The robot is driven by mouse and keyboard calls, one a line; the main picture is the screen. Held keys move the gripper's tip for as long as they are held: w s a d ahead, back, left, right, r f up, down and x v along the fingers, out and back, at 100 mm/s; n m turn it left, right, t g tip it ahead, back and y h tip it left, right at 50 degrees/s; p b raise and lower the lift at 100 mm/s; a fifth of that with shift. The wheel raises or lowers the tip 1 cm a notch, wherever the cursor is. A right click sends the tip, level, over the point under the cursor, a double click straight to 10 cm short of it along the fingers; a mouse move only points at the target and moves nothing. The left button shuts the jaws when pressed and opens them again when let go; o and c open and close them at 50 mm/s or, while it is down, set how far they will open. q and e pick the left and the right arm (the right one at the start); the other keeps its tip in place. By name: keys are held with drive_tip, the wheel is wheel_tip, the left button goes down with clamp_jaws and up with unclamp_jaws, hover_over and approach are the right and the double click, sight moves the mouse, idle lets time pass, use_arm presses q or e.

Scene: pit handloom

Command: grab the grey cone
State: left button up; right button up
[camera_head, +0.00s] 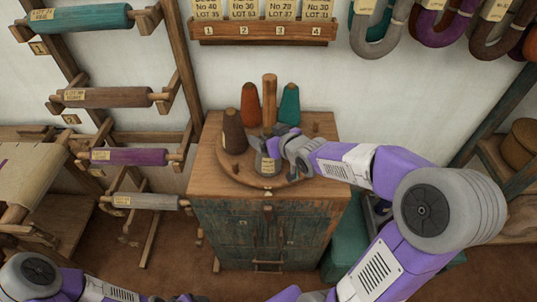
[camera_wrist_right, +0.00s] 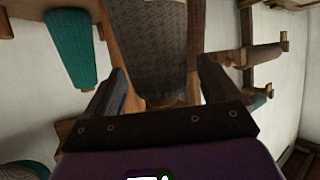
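The grey cone (camera_head: 267,164) stands near the front of a round wooden board on top of the cabinet, partly hidden by my right gripper (camera_head: 272,143). In the right wrist view the grey cone (camera_wrist_right: 155,45) lies between the two fingers of my right gripper (camera_wrist_right: 160,85). The fingers are apart, with a narrow gap showing on each side of the cone. My left arm enters at the bottom left of the head view; its gripper does not show there.
On the board (camera_head: 232,172), a brown cone (camera_head: 234,132) stands left of the grey one. An orange cone (camera_head: 250,104), a wooden post (camera_head: 269,100) and a teal cone (camera_head: 289,104) stand behind. A rack with yarn rollers (camera_head: 105,97) is at left.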

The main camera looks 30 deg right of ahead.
drive_tip(key=c, duration=1.5)
